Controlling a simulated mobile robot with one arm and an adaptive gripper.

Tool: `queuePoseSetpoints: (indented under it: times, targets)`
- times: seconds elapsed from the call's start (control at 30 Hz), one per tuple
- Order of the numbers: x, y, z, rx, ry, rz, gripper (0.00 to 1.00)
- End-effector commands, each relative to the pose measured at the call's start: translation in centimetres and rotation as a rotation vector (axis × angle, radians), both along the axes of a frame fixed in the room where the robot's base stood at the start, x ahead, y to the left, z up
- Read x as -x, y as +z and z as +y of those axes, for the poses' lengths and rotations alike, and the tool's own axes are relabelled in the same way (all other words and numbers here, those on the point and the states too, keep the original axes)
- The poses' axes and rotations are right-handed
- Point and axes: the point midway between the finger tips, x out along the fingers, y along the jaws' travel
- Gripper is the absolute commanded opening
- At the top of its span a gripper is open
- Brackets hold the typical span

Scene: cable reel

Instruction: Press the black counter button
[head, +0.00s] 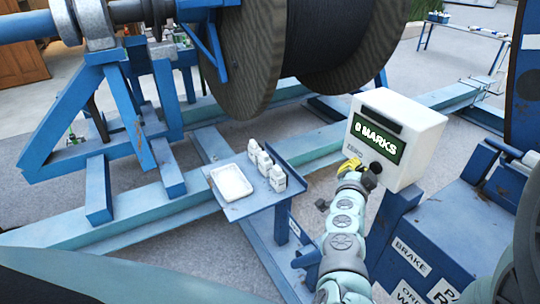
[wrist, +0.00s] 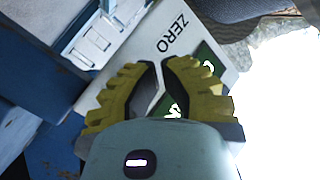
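The counter is a white box (head: 405,110) with a green display (head: 379,138) reading "0 MARKS". It stands right of centre in the head view, and its face (wrist: 135,45) with the word ZERO fills the middle of the wrist view. My gripper (head: 353,166), with yellow fingers, is by the lower left of the box in the head view. In the wrist view its fingertips (wrist: 158,65) are nearly together and hold nothing, just below the ZERO label. The black button cannot be made out for certain; fingers and arm cover that part. Contact with the box cannot be told.
A blue side table (head: 246,205) left of my arm holds a white tray (head: 231,182) and white bottles (head: 265,165). A large cable reel (head: 250,60) stands behind. A blue cabinet marked BRAKE (head: 440,235) is to the right, below the counter.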

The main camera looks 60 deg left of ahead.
Motion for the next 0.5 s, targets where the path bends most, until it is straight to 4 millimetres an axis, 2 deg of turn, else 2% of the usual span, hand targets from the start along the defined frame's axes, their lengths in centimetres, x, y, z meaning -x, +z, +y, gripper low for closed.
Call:
queuePoseSetpoints:
  times: [0.3, 0.5]
  targets:
    - [3.3, -0.1, 0.5, 0.001, 0.01, 0.003, 0.0]
    - [4.6, -0.2, 0.5, 0.002, 0.007, 0.003, 0.0]
